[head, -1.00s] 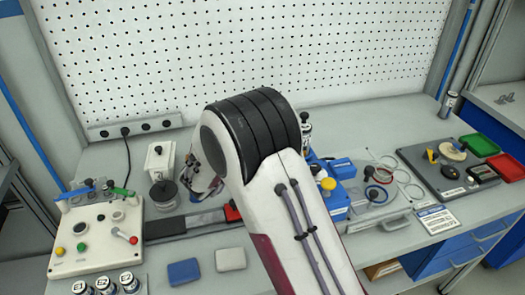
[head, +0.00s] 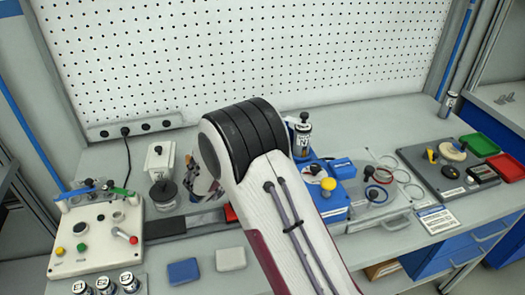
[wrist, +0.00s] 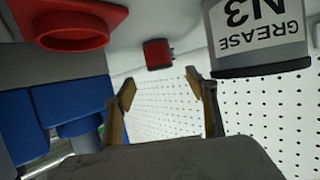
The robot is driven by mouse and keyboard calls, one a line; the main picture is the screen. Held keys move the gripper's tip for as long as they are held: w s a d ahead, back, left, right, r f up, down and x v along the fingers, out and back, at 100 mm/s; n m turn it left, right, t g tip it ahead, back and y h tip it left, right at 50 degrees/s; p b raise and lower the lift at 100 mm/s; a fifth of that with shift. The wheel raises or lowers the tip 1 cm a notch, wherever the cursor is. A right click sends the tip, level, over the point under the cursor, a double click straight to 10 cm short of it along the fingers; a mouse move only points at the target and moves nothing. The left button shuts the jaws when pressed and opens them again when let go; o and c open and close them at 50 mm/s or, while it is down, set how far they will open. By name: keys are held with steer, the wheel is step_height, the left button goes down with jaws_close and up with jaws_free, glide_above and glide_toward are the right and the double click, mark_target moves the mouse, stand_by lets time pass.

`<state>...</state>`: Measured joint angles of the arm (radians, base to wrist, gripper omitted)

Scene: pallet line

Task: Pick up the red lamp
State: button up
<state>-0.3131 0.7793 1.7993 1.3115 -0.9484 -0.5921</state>
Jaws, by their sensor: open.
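A small red cylinder with a dark end, which looks like the red lamp (wrist: 158,54), shows in the wrist view just beyond the fingertips, near the middle. My gripper (wrist: 160,84) is open. Its two fingers stand apart with nothing between them, and the cylinder is apart from them. In the head view my arm's large joint covers much of the middle of the bench, and only part of my gripper shows at its left side. I cannot make out the lamp there.
A can labelled GREASE N3 (wrist: 258,38) is close at the right of the wrist view. A red fitting with a round collar (wrist: 75,32) and blue blocks (wrist: 68,108) are at the left. In the head view, a control panel (head: 95,240) stands left and a white pegboard (head: 240,55) behind.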

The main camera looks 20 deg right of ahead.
steer(key=shift+x, duration=2.45)
steer(key=shift+d+f, duration=0.1)
steer(key=shift+f, duration=0.05)
steer(key=x, duration=0.3)
steer(key=shift+f, duration=0.3)
steer(key=shift+x, duration=0.85)
steer(key=c, duration=1.2)
